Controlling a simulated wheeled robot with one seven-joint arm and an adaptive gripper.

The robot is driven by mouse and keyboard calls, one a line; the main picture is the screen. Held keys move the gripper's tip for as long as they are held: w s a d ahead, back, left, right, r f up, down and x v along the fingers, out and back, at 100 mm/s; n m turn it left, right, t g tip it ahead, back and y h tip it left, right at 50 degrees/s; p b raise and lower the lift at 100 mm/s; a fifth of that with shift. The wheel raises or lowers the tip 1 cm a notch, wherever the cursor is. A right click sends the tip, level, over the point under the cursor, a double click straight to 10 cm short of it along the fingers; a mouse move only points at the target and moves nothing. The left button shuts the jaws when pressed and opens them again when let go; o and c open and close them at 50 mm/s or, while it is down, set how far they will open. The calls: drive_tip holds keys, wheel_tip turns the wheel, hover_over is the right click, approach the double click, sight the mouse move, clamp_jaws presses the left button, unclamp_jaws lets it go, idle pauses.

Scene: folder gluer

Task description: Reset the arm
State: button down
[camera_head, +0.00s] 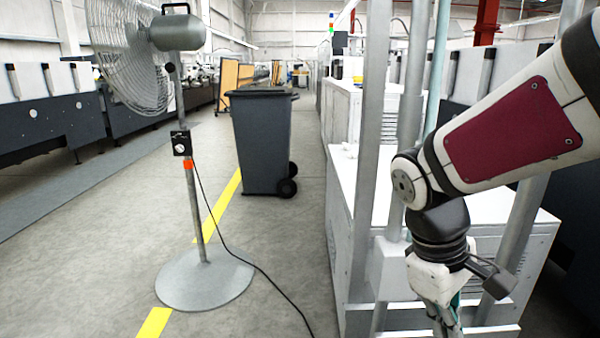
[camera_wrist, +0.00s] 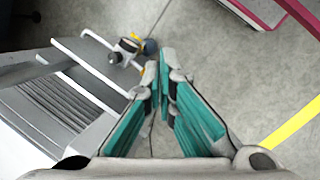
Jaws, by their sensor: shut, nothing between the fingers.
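My arm reaches in from the right in the head view, with a white and dark red link. My gripper (camera_head: 445,318) hangs down at the lower right, beside the white machine frame, partly cut off by the bottom edge. In the wrist view my gripper (camera_wrist: 159,72) shows its teal-padded fingers with the tips together. They hold nothing. The floor lies below them.
A white machine (camera_head: 480,235) with grey posts stands close to my arm. A fan (camera_head: 195,275) on a round base stands left, its black cable crossing the floor. A dark wheeled bin (camera_head: 262,145) stands farther back. Grey floor (camera_head: 110,235) is open at left.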

drive_tip(key=s+a+r+m+t+y, duration=0.1)
drive_tip(key=s+r+m+y, duration=0.15)
drive_tip(key=s, duration=0.65)
drive_tip(key=s+a+r+m+t+y, duration=0.15)
drive_tip(key=s+m, duration=0.25)
drive_tip(key=s, duration=0.5)
wheel_tip(320, 180, up, 26)
drive_tip(key=t+p, duration=0.2)
drive_tip(key=p, duration=2.2)
drive_tip(key=shift+d+t+h, duration=0.3)
drive_tip(key=shift+t+h, duration=0.05)
drive_tip(key=shift+h, duration=0.05)
